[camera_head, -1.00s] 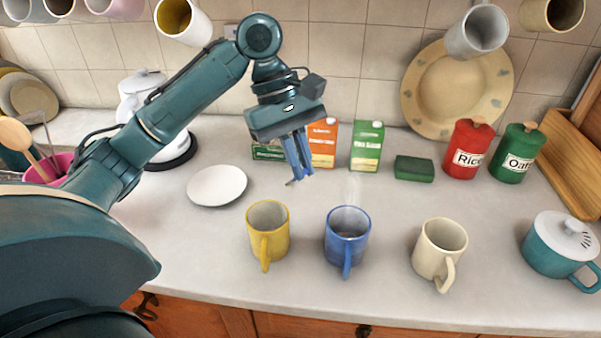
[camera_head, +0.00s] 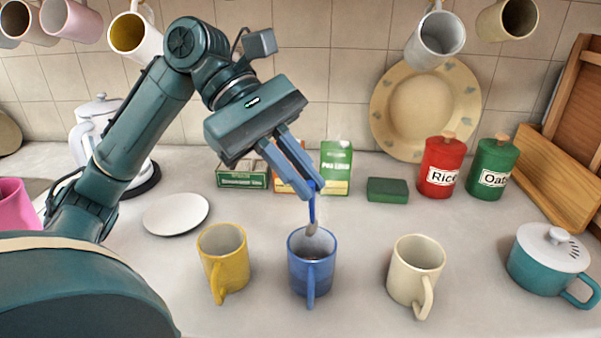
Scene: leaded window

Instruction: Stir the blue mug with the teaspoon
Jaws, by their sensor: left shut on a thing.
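The blue mug (camera_head: 312,275) stands upright on the counter between a yellow mug (camera_head: 223,265) and a cream mug (camera_head: 413,272), its handle toward me. My left gripper (camera_head: 314,187) is above and a little behind the blue mug. It is shut on the teaspoon (camera_head: 312,213), which has a blue handle and a metal bowl pointing down. The spoon's bowl shows at the far side of the blue mug's mouth; I cannot tell whether its tip is below the rim. My right gripper is not in view.
A white saucer (camera_head: 176,214) lies at left, near a white kettle (camera_head: 98,130). Boxes, including a green carton (camera_head: 337,168), stand behind the mugs. A green sponge (camera_head: 388,190), red and green canisters and a teal pot (camera_head: 547,262) are at right. Mugs hang overhead.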

